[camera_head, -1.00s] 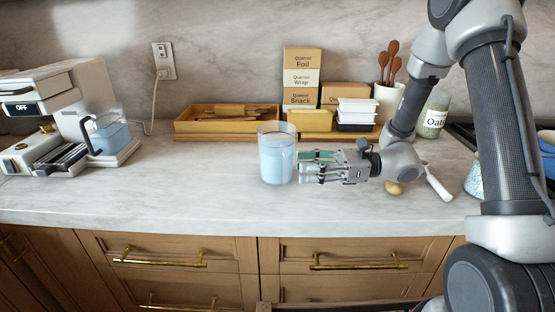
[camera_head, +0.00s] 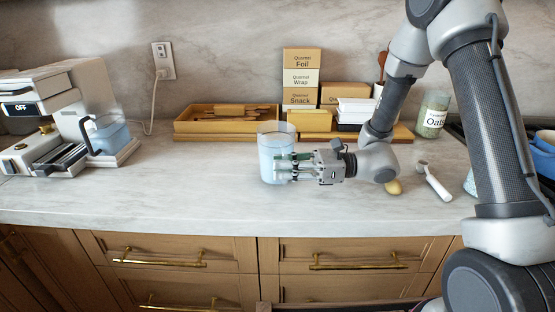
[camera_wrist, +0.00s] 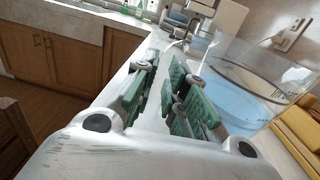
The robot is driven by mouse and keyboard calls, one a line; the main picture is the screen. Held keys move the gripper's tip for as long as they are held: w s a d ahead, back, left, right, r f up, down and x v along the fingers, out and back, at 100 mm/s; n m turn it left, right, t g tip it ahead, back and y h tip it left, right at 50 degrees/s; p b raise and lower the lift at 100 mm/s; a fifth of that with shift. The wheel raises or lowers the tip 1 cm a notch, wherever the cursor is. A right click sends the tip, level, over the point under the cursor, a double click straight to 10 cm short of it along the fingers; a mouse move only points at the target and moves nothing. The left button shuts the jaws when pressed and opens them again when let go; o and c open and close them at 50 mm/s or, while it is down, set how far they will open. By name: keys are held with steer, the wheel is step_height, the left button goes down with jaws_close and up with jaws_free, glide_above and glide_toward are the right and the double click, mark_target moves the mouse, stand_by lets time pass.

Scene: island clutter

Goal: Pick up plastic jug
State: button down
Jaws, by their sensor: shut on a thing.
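The plastic jug (camera_head: 268,148) is a clear, upright container with pale blue contents, standing on the marble counter. In the wrist view the jug (camera_wrist: 245,85) fills the right side, close beside the green-padded fingers. My gripper (camera_head: 288,167) reaches in from the right, level and low, and its fingers overlap the jug's right side. The exact part of the jug between the pads is hard to make out. The jug appears to rest on the counter.
A coffee machine (camera_head: 75,115) with a small blue-filled pitcher (camera_head: 110,135) stands at left. Behind are a wooden tray (camera_head: 190,127), stacked boxes (camera_head: 302,60) and white containers (camera_head: 355,108). A potato-like item (camera_head: 393,187) and a white utensil (camera_head: 435,182) lie right. Counter left of the jug is clear.

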steer(key=shift+r, duration=0.1)
stand_by(0.3)
step_height(320, 180, up, 10)
steer(key=shift+f, duration=0.1)
stand_by(0.4)
stand_by(2.1)
